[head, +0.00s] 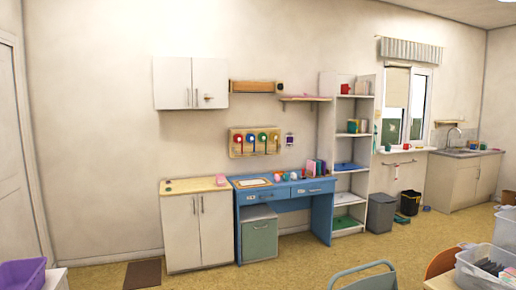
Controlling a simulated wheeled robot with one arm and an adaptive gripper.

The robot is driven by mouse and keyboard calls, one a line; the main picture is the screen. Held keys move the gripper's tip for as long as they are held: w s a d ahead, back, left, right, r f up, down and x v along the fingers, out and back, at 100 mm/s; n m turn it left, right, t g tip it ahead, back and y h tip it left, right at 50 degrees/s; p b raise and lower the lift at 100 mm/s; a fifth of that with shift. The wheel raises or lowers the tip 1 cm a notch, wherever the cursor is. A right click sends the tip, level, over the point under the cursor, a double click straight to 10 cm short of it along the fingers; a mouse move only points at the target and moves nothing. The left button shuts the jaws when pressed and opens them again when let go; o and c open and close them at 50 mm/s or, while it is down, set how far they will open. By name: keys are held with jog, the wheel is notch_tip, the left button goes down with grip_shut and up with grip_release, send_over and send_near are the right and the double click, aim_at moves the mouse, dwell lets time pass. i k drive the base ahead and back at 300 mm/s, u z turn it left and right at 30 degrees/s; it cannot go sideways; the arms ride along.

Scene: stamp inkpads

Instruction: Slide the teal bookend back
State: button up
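My gripper is not in view. I see two small teal or green upright things that could be the teal bookend. One stands on the middle shelf of the tall white shelf unit, a green piece (352,126) beside a yellowish block (363,126). The other is a teal edge (323,168) at the right end of a row of pink and purple books (312,168) on the blue desk (325,189). Both are too small to tell which is the bookend.
A white cabinet (183,233) adjoins the desk on the left. The shelf unit (326,110) stands behind the desk's right end. A grey bin (381,213) is right of it. A chair (363,280) and clear tubs (480,268) are in the foreground. The floor before the desk is open.

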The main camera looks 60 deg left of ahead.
aim_at(352, 127)
jog(key=u, duration=1.8)
